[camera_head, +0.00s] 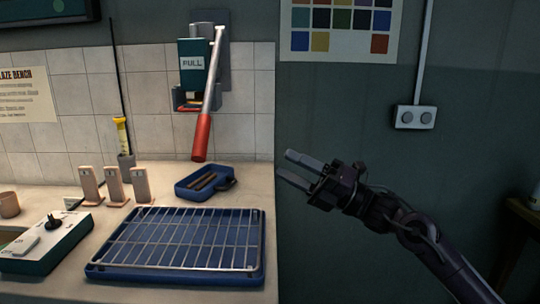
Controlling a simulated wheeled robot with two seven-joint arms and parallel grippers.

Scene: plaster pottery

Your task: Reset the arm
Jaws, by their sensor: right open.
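My right gripper (296,170) is at the right of the bench, its arm coming in from the lower right. Its two fingers are apart and point left, with nothing between them. It is in front of the dark wall, to the right of the blue tray with the wire rack. My left gripper is not in view.
A wire rack lies on a blue tray (93,269). Behind it are a small blue dish (188,191) and a wall lever with a red handle (202,137). Upright tiles (114,187) and a control box (44,243) stand left. A socket (415,117) is on the wall.

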